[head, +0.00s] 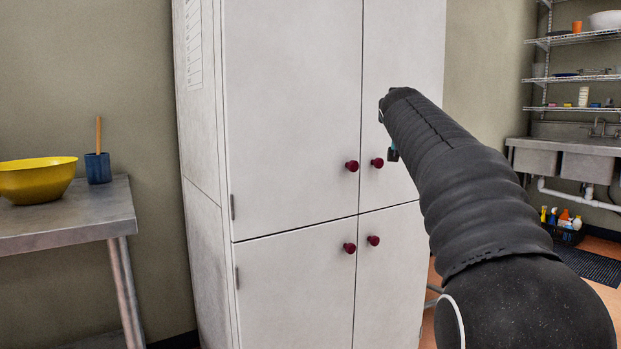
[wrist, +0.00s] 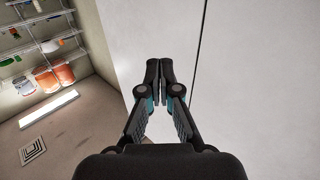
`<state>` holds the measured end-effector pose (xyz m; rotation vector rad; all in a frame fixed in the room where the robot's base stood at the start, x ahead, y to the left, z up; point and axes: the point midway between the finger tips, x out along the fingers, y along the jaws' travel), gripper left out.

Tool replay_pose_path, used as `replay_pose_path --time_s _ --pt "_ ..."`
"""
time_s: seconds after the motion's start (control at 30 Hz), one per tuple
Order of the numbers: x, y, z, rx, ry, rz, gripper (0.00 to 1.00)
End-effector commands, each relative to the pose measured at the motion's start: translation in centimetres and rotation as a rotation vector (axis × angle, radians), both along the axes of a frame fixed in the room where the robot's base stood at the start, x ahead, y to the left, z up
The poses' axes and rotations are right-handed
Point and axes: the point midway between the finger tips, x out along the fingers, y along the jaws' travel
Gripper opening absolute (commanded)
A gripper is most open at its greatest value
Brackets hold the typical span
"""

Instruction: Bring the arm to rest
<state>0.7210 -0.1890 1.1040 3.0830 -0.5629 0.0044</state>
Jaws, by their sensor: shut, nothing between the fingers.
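My arm (head: 470,190) reaches up and forward from the lower right of the head view, in front of the right side of a white cabinet. In the wrist view my gripper (wrist: 158,64) is shut and empty, its two fingertips together. White cabinet doors lie beyond the fingertips, with a dark vertical seam to the right of them. I cannot tell how far the tips are from the doors. In the head view most of the gripper is hidden behind the arm; only a small teal and black part shows.
The white cabinet (head: 290,110) has closed doors with dark red knobs (head: 352,166). A metal table (head: 75,215) at left bears a yellow bowl (head: 37,180) and a blue cup (head: 98,168). A sink (head: 580,158) and wire shelves (head: 580,77) stand at right. Shelves also show in the wrist view (wrist: 40,45).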

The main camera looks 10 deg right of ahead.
Motion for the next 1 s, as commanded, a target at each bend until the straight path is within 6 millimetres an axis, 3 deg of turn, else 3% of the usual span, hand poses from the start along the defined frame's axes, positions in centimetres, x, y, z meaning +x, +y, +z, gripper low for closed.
replay_pose_path --time_s 0.07,0.17,0.27,0.37,0.5,0.6,1.0 --pt "-0.1 -0.2 -0.6 -0.018 0.037 -0.009 0.00" --pt "0.3 -0.6 -4.5 -0.007 0.140 -0.019 0.00" --pt "0.2 -0.7 -10.3 0.020 0.279 -0.022 0.00" --pt "-2.0 0.1 -16.3 0.056 0.437 -0.015 0.00" --pt "-7.3 2.8 -23.4 0.105 0.637 0.017 0.00" --pt "-11.9 5.2 -27.5 0.135 0.760 0.050 0.00" --pt "-32.2 14.5 -40.2 0.229 1.108 0.204 0.00"
